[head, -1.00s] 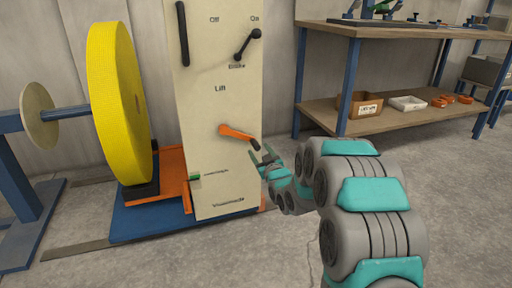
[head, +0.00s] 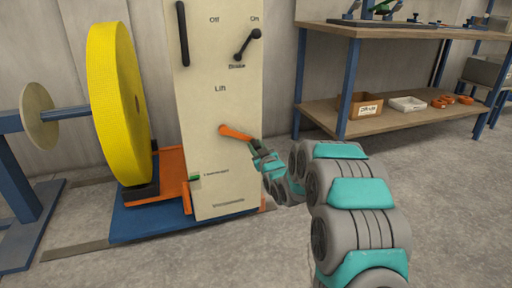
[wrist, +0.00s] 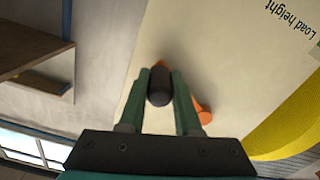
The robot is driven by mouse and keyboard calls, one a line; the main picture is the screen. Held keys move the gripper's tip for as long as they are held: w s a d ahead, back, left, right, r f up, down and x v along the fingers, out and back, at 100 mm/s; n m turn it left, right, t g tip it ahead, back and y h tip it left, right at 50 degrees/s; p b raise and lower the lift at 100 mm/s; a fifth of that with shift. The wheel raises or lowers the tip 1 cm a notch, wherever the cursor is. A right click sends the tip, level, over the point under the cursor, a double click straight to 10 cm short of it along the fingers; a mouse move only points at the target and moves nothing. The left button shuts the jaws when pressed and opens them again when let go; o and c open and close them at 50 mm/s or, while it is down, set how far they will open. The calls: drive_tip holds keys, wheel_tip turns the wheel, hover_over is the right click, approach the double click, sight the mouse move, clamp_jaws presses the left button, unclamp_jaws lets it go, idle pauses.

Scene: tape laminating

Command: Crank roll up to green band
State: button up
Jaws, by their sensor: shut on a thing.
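The orange lift crank (head: 235,132) sits on the front of the cream cabinet (head: 222,108), below the "Lift" label, its arm pointing right and slightly down. My gripper (head: 256,145) is at the crank's outer end. In the wrist view, my gripper (wrist: 160,88) is shut on the black crank handle (wrist: 159,86), with a finger on each side; part of the orange arm (wrist: 202,112) shows behind the right finger. The yellow roll (head: 112,100) stands upright left of the cabinet, above the orange lift platform (head: 172,172). A small green band (head: 194,178) is low on the cabinet's left edge.
A black brake lever (head: 247,44) and a long black handle (head: 182,34) are higher on the cabinet. A blue stand with a disc (head: 38,116) is at left. A wooden workbench (head: 400,30) with shelf boxes stands at right. The floor between is clear.

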clamp_jaws()
idle(0.8)
